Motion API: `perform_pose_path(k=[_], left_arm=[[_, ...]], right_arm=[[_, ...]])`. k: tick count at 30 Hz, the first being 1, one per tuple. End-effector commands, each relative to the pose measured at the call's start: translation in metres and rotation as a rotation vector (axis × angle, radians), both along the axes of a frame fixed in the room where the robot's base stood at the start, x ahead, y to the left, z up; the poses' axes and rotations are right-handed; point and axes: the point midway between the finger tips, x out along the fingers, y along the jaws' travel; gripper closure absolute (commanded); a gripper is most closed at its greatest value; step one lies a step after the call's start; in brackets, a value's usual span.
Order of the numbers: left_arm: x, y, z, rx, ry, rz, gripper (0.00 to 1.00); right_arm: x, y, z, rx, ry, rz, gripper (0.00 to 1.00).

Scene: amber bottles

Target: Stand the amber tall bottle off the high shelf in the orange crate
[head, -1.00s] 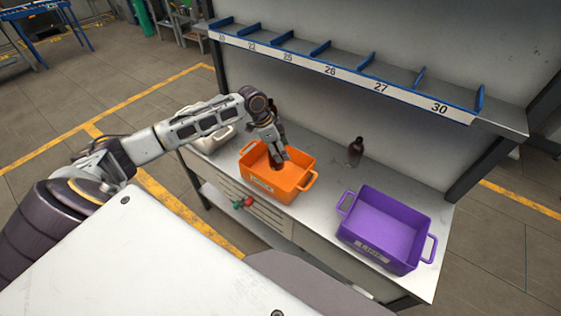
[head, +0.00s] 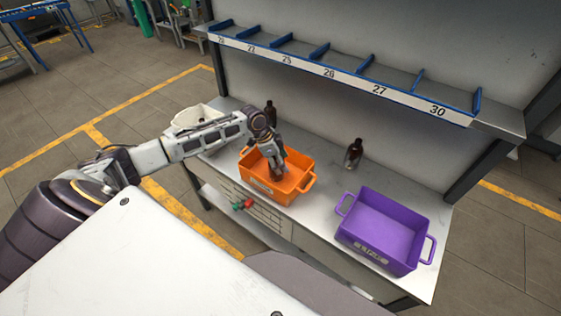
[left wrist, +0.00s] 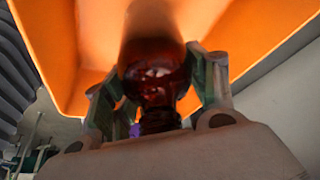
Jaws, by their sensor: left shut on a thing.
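The orange crate (head: 290,186) stands on the workbench below the high shelf. My left gripper (head: 275,172) reaches down into it from above. In the left wrist view the gripper (left wrist: 160,88) is shut on the amber tall bottle (left wrist: 152,70), with one finger on each side near its neck. The bottle is inside the crate's walls; whether its base touches the crate floor cannot be told. In the head view the gripper mostly hides it. The high shelf (head: 345,72) shows no bottle on it. My right gripper is not in view.
A purple crate (head: 385,226) stands at the right of the workbench (head: 318,205). A dark bottle (head: 354,154) stands behind, between the crates. Another dark bottle (head: 270,114) stands behind the orange crate. A white bin (head: 192,117) is at the left.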

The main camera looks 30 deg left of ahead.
Motion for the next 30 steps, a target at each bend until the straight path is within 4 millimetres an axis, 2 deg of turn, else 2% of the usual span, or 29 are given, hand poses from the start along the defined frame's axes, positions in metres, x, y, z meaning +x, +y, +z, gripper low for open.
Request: perform_pose_path(k=[14,15,19,30], left_arm=[[0.0005,-0.0004,-0.0047,-0.001,-0.002,0.000,0.72],[0.0003,-0.0003,-0.0048,0.000,-0.002,-0.001,0.38],[0.0002,-0.0003,-0.0049,0.000,-0.001,0.000,0.21],[0.0003,-0.0002,-0.0042,0.000,-0.002,-0.001,0.21]], right_arm=[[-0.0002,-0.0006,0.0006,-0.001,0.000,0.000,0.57],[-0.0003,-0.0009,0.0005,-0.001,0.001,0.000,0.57],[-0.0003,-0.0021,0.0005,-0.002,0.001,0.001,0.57],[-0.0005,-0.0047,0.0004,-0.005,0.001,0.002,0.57]])
